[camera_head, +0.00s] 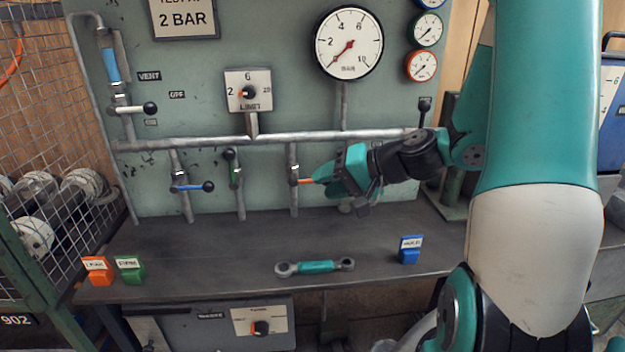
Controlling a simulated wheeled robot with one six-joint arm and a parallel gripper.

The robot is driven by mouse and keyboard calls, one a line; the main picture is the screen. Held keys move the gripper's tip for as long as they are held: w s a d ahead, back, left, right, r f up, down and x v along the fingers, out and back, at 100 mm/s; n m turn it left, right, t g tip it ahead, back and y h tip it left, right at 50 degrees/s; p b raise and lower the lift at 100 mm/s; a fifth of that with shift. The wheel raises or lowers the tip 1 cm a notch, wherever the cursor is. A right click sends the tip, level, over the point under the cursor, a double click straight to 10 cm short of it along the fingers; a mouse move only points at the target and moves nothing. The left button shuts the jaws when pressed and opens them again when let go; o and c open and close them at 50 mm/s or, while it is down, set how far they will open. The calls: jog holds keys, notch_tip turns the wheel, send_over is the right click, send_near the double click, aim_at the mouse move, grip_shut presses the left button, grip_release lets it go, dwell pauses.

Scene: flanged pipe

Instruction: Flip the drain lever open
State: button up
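Several valve levers sit on the pipework; I cannot read a drain label on any of them. An orange lever (306,181) points right from a short vertical pipe, level, and its outer end is hidden by my gripper. My gripper (326,182) is at that outer end; whether its fingers are open or shut on the lever is not clear. A blue lever (186,187) with a dark knob points right. A green lever (235,172) stands vertical, its dark knob up. A white lever (132,109) with a black knob points right, below the VENT label.
The pressure gauge (349,43) and the LIMIT dial (248,92) are on the panel above. The bench (210,245) holds a teal-gripped wrench (316,267), and orange (99,271), green (130,269) and blue (410,250) tagged blocks. A wire cage (40,110) stands left.

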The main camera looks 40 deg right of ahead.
jog(key=shift+s+a+r+n+g+y+p, duration=0.15)
jog(key=shift+a+n+g, duration=0.25)
jog(key=shift+a, duration=0.4)
jog(key=shift+s+a+r+n+g+y+p, duration=0.1)
jog(key=shift+a+r+n+g+y, duration=0.25)
jog(key=shift+a, duration=0.4)
jog(key=shift+s+a+r+n+g+p, duration=0.1)
jog(key=shift+a+n+g, duration=0.15)
jog(key=shift+a+n, duration=0.4)
jog(key=shift+a, duration=0.2)
